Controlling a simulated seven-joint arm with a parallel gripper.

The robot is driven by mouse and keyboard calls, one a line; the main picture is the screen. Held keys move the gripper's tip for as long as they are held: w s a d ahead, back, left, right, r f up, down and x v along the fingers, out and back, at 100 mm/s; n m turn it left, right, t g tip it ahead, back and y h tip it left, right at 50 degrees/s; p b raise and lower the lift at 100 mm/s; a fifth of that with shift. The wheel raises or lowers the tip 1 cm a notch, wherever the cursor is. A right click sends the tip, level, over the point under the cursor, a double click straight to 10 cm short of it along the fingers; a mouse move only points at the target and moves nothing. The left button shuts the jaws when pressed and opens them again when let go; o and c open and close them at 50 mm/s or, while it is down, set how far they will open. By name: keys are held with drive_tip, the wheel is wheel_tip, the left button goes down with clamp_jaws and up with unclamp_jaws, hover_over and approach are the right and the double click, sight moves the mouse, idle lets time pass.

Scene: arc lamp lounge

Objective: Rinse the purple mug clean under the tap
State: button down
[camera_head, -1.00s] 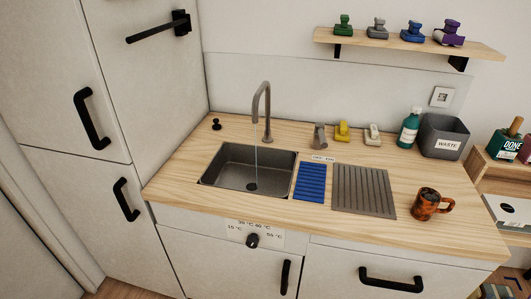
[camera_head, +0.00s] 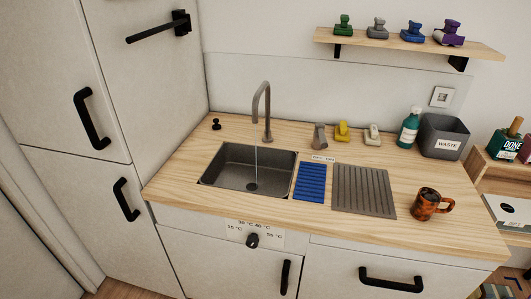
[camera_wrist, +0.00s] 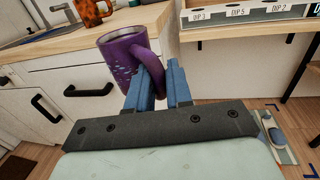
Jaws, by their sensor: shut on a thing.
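The purple mug (camera_wrist: 122,55) shows in the wrist view with pale blue specks on its side. My gripper (camera_wrist: 160,78) has blue fingers shut on the mug at its handle, in front of the wooden counter's edge. The mug and gripper are outside the head view. The grey tap (camera_head: 264,110) runs a thin stream of water (camera_head: 257,160) into the dark sink (camera_head: 225,172). A grey lever (camera_head: 320,136) stands behind a small OFF/ON label. A black temperature dial (camera_head: 252,241) is on the cabinet front.
A brown-orange mug (camera_head: 426,203) stands on the counter's right. A blue mat (camera_head: 310,182) and grey ribbed mat (camera_head: 362,190) lie right of the sink. A teal bottle (camera_head: 408,128) and a waste bin (camera_head: 444,136) stand behind. Black handles (camera_head: 391,280) stick out from the cabinet front.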

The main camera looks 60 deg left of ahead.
idle(0.4)
drive_tip(key=shift+s+a, duration=0.2)
drive_tip(key=shift+s, duration=0.3)
drive_tip(key=w+d+v, duration=0.1)
drive_tip(key=v, duration=0.6)
drive_tip(key=shift+d, duration=0.35)
idle(0.5)
idle(1.2)
drive_tip(key=s+d+r, duration=0.1)
drive_tip(key=d+r, duration=0.3)
drive_tip(key=shift+s+d, duration=0.3)
drive_tip(key=shift+s, duration=0.05)
idle(0.3)
drive_tip(key=shift+w+d, duration=0.1)
idle(1.0)
